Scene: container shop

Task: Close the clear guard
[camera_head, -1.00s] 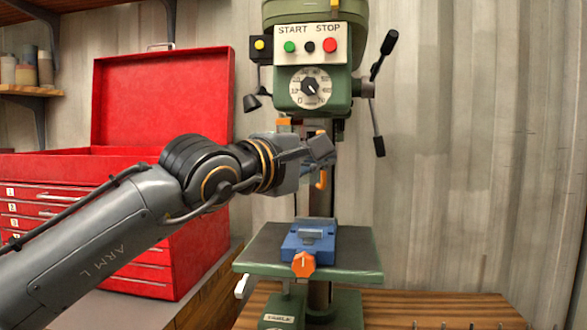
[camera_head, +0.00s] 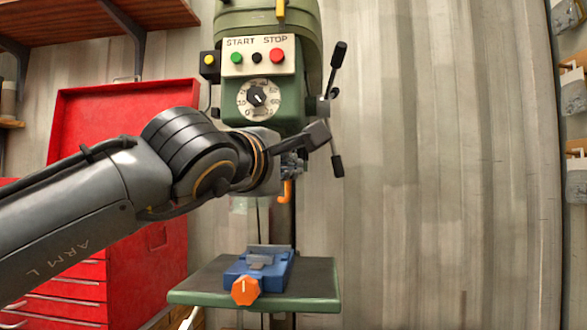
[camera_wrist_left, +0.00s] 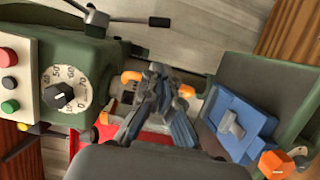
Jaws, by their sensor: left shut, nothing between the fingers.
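The drill press stands ahead with its green head (camera_head: 262,70). The clear guard is hard to make out below that head; an orange hook-shaped piece (camera_head: 286,190), seemingly its handle, hangs by my gripper. Orange parts also show beside the fingers in the left wrist view (camera_wrist_left: 186,91). My left gripper (camera_head: 296,165) is shut and empty in front of the spindle area, just above the orange piece. I cannot tell whether it touches the guard. My wrist hides the chuck and most of the guard. My right gripper is not in view.
A blue vise (camera_head: 260,268) with an orange knob sits on the press table (camera_head: 318,283) below my gripper. Feed levers (camera_head: 334,75) stick out right of the head. A red tool cabinet (camera_head: 130,105) stands behind my left arm. Space right of the press is open.

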